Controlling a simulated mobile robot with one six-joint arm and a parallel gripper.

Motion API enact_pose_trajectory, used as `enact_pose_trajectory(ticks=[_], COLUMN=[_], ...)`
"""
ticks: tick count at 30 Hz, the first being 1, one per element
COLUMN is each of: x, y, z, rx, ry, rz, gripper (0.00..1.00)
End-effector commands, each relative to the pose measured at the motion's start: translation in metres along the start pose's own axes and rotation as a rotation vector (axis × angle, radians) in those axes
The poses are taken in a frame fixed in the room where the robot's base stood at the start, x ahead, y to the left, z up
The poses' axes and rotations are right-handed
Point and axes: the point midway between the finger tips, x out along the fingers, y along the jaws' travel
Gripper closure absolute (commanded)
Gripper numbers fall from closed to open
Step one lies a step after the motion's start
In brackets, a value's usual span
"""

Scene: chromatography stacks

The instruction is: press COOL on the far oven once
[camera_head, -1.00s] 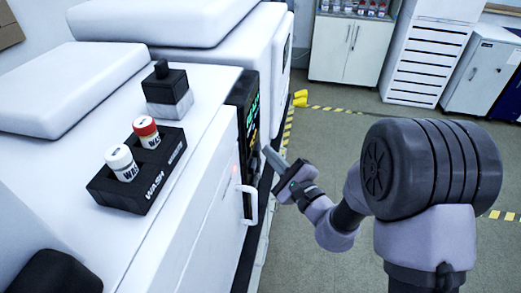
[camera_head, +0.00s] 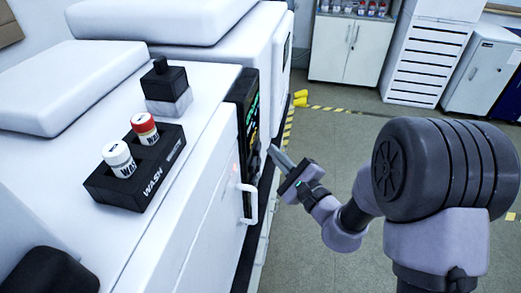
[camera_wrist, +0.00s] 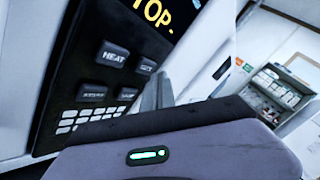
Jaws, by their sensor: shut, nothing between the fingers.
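A black control panel (camera_head: 250,118) with a lit display is on the front of the nearer white unit (camera_head: 185,215). Another white unit (camera_head: 262,40) stands behind it. In the wrist view, a dark panel (camera_wrist: 62,85) shows yellow letters ending in "TOP", a HEAT button (camera_wrist: 115,52), a START button (camera_wrist: 93,91) and two more buttons. I cannot read COOL on any of them. My gripper (camera_head: 272,149) is shut and empty, just right of the panel in the head view. In the wrist view its fingers (camera_wrist: 159,90) cover part of the panel's right side; contact cannot be told.
A white door handle (camera_head: 251,204) sticks out below the panel, close to my gripper. A black WASH rack (camera_head: 135,178) with two bottles stands on the nearer unit.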

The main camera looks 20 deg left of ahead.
Motion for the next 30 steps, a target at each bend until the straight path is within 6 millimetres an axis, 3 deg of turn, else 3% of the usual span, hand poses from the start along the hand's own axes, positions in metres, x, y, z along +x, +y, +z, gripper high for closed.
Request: enact_pose_trajectory(ticks=[8, 22, 30], x=[-0.001, -0.032, -0.035], y=[-0.001, -0.023, -0.025], z=[-0.001, -0.024, -0.025], rx=[0.0, 0.0, 0.0], ry=[0.0, 0.001, -0.001], rz=[0.0, -0.001, 0.001], gripper=[1.0, 1.0, 1.0])
